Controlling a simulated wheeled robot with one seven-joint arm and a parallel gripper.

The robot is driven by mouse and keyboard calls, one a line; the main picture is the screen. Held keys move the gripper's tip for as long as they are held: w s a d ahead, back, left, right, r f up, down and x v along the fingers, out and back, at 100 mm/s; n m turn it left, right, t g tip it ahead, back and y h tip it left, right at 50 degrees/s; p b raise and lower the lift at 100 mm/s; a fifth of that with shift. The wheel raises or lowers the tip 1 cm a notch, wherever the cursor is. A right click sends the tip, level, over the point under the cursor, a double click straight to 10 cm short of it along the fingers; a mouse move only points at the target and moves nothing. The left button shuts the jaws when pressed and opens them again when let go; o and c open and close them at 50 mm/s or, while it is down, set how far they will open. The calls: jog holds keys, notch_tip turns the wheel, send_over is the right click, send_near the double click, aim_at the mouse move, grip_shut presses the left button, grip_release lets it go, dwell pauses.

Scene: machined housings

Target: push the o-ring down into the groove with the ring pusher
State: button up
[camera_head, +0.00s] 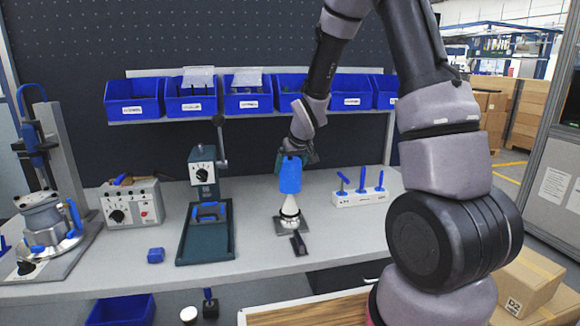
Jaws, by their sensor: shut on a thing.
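My gripper (291,159) is shut on the blue ring pusher (290,177), a sleeve-like piece held upright. The pusher stands over a white cone (289,205), and its lower end covers the cone's top. I cannot tell whether they touch. The cone stands on a small grey metal housing or plate (280,227) on the bench. A dark ring shows around the cone's foot, but it is too small to tell whether it is the o-ring or the groove's edge. The gripper's fingertips are small and partly hidden by the pusher.
A white holder (353,200) with blue-handled tools stands to the right. A green lever press (206,215) stands to the left, and a dark small part (299,244) lies in front of the plate. Blue bins (248,100) line the shelf behind. The bench front is mostly clear.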

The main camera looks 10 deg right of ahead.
send_over(290, 198)
jog(key=shift+w+d+f, duration=0.1)
jog(key=shift+w+f, duration=0.1)
jog(key=shift+f, duration=0.95)
jog(key=shift+w+f, duration=0.2)
jog(key=shift+f, duration=0.95)
jog(key=shift+f, duration=2.75)
jog(key=shift+r, duration=0.1)
jog(key=shift+r, duration=5.9)
